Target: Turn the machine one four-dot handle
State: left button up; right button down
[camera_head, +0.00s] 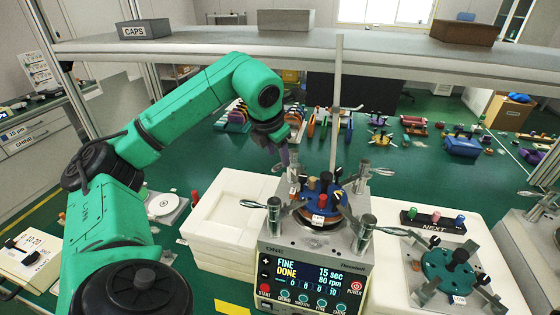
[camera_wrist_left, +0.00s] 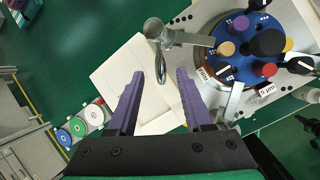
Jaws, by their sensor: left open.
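Machine one (camera_head: 315,252) stands in front of me, its display reading FINE, DONE, 15 sec and 80 rpm. Silver clamp handles surround its blue round plate (camera_head: 318,207), with posts at the front left (camera_head: 273,214), front right (camera_head: 364,236), back right (camera_head: 364,178) and back left (camera_head: 293,178). My left gripper (camera_head: 285,158), with purple fingers, is open and empty above the back-left side. In the left wrist view, a silver handle (camera_wrist_left: 160,60) appears between and just beyond the open fingertips (camera_wrist_left: 160,76); contact is not visible. My right gripper is out of view.
A white stand (camera_head: 218,222) is left of the machine. A second unit with a teal plate (camera_head: 452,272) and a NEXT rack (camera_head: 433,222) is to the right. A grey shelf (camera_head: 390,42) crosses above; a thin upright post (camera_head: 336,110) stands behind the machine.

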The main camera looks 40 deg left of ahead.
aim_at(280, 165)
pick_arm(q)
jog(key=x, duration=0.3)
jog(key=shift+w+a, duration=0.1)
jog(key=shift+f, duration=0.2)
grip_shut()
dwell(1.1)
